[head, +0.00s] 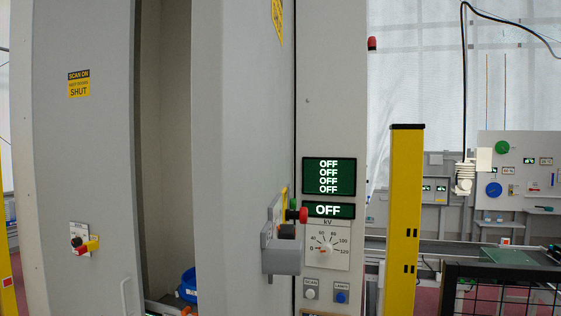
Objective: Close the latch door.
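The latch door (85,170) is a tall grey panel at the left with a yellow and black sign (78,84) whose large word reads SHUT. It stands open, with a dark upright gap (165,150) between it and the grey cabinet part (235,150) to its right. A pale bar handle (127,296) shows low near its right edge. A white plate with a black knob and a yellow and red piece (88,245) is on the panel. A grey bracket (282,258) with red, green and black parts sticks out at the cabinet's right. My gripper is not in view.
A blue item (188,285) shows low inside the gap. A control panel with green OFF displays (328,176) and a kV dial (325,248) is right of the bracket. A yellow post (402,220) and a black mesh fence (505,285) stand at the right.

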